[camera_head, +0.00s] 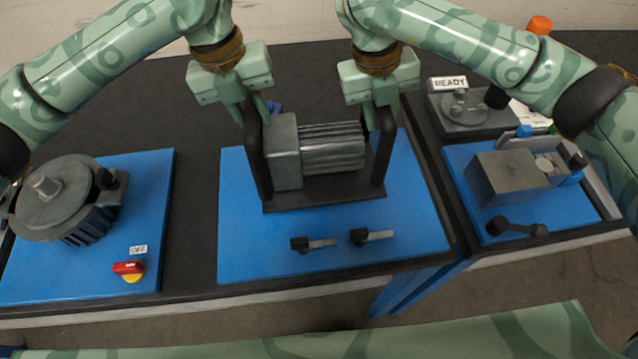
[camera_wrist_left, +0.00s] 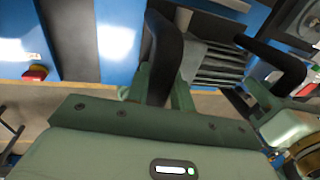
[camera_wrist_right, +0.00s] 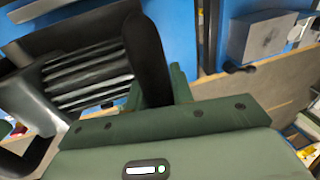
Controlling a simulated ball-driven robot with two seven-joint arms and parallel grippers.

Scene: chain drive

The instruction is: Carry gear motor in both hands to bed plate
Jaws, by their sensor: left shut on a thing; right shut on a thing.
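The gear motor (camera_head: 333,148), a grey block with a finned cylinder, sits on a dark base (camera_head: 325,196) with an upright black handle at each end. It also shows in the left wrist view (camera_wrist_left: 215,66) and the right wrist view (camera_wrist_right: 88,80). My left gripper (camera_head: 250,112) is shut on the left handle (camera_head: 257,160). My right gripper (camera_head: 375,108) is shut on the right handle (camera_head: 384,150). The base is level over the middle blue plate (camera_head: 240,245); I cannot tell whether it touches. No part is labelled as bed plate.
Two black-and-grey levers (camera_head: 313,244) lie on the plate's front part. A round dark machine (camera_head: 68,200) and a red-yellow switch (camera_head: 130,271) are on the left blue plate. A grey block (camera_head: 508,178) stands on the right blue plate. Dark table shows between the left and middle plates.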

